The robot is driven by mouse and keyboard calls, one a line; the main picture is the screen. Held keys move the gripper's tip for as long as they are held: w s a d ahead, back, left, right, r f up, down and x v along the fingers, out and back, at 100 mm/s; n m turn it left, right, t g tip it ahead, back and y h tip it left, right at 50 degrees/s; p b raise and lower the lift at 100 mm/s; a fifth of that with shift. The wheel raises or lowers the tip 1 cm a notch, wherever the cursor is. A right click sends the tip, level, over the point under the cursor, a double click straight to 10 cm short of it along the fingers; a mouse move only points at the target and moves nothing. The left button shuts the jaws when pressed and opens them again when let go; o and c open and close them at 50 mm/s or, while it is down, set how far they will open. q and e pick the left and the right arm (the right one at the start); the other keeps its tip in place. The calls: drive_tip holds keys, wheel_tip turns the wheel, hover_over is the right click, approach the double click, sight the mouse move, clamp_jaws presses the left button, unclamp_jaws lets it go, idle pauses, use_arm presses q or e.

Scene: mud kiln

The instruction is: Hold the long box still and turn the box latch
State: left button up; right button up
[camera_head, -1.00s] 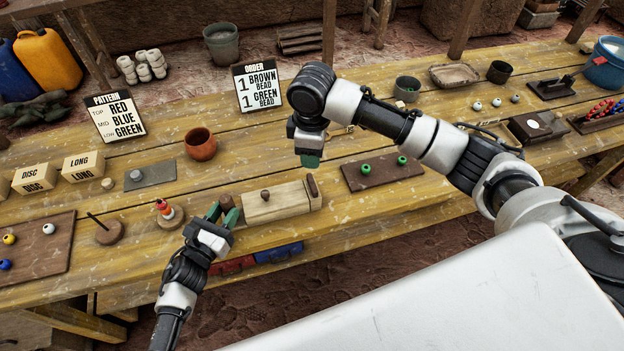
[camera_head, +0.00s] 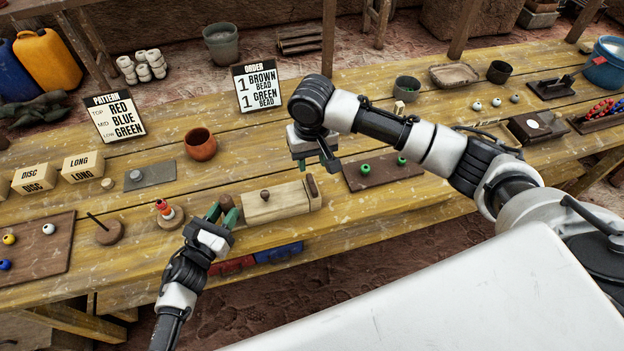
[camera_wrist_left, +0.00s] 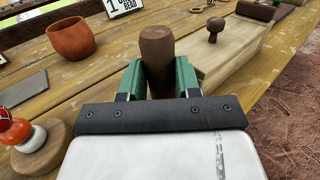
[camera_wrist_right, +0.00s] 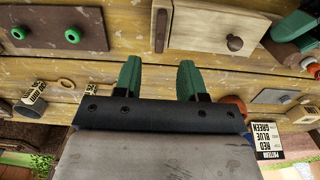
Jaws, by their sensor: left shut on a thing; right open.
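The long box (camera_head: 275,204) is pale wood with a round brown knob (camera_head: 265,195) on top. It also shows in the left wrist view (camera_wrist_left: 225,55) and the right wrist view (camera_wrist_right: 205,25). The box latch (camera_head: 312,187) is a dark brown bar across its right end; it shows in the right wrist view (camera_wrist_right: 160,28). My left gripper (camera_head: 222,211) is shut on an upright brown post (camera_wrist_left: 157,55) at the box's left end. My right gripper (camera_wrist_right: 157,75) is open and empty, above and behind the latch end, apart from it.
A dark board (camera_head: 382,172) with two green beads lies right of the box. A clay pot (camera_head: 200,144), a grey slab (camera_head: 151,174) and a stacked-disc stand (camera_head: 169,214) stand to the left. Red and blue trays hang below the table's front edge.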

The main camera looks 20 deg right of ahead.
sight(312, 183)
wheel_tip(312, 183, down, 8)
drive_tip(key=shift+f, duration=0.25)
clamp_jaws()
